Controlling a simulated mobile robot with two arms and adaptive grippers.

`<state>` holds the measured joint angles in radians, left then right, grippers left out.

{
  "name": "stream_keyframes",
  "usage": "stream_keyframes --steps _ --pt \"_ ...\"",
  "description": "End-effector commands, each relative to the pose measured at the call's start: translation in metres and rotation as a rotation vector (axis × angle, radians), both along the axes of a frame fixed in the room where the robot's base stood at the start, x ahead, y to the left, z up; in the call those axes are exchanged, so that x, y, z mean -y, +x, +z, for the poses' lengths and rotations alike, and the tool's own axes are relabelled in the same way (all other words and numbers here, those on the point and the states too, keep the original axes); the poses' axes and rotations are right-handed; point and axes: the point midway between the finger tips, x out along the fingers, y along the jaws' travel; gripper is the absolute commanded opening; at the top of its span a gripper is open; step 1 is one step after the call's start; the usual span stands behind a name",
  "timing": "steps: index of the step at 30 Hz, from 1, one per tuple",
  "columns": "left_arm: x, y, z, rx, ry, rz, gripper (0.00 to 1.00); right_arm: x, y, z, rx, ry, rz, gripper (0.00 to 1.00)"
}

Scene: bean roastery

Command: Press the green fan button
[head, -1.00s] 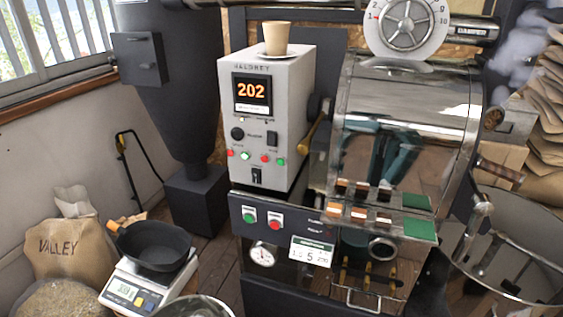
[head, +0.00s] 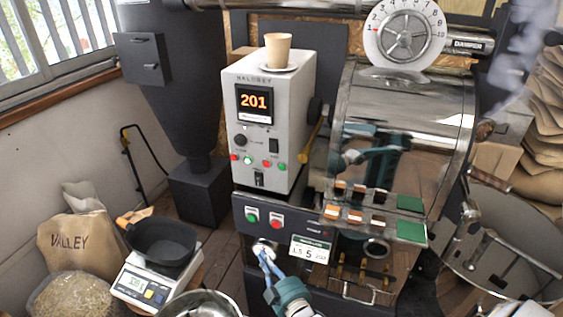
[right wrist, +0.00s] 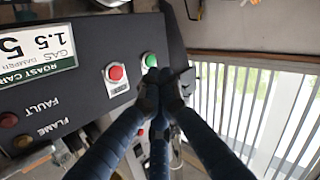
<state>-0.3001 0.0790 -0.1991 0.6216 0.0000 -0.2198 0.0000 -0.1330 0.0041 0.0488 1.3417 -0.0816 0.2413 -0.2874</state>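A green button (head: 252,217) sits beside a red button (head: 277,223) on the dark lower panel (head: 292,213) of the roaster. Their labels are too small to read. My left gripper is not in view.
The grey control box (head: 268,130) above reads 201 and has small red and green buttons; a paper cup (head: 278,49) stands on top. A roast card (head: 310,250) is right of the gripper. A scale with a black pan (head: 162,243) and a metal bowl (head: 200,304) are at lower left.

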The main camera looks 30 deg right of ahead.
Motion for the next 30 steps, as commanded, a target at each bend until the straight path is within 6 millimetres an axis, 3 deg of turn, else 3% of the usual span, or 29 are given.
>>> stream_keyframes --steps 1,6,9,12,17,30 --pt "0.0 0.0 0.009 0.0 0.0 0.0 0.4 0.005 0.01 0.04 0.066 -0.017 -0.009 0.0" --pt "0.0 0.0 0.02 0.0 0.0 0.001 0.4 0.02 0.027 0.139 0.255 -0.075 -0.037 0.0" --pt "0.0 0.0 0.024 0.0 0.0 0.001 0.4 0.026 0.029 0.18 0.335 -0.102 -0.052 0.0" --pt "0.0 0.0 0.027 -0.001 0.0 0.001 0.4 0.03 0.029 0.205 0.384 -0.119 -0.063 0.0" --pt "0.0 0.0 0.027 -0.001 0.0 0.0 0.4 0.033 0.029 0.22 0.416 -0.132 -0.069 0.0" --pt "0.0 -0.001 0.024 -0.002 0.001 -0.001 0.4 0.037 0.033 0.219 0.415 -0.133 -0.068 0.0"
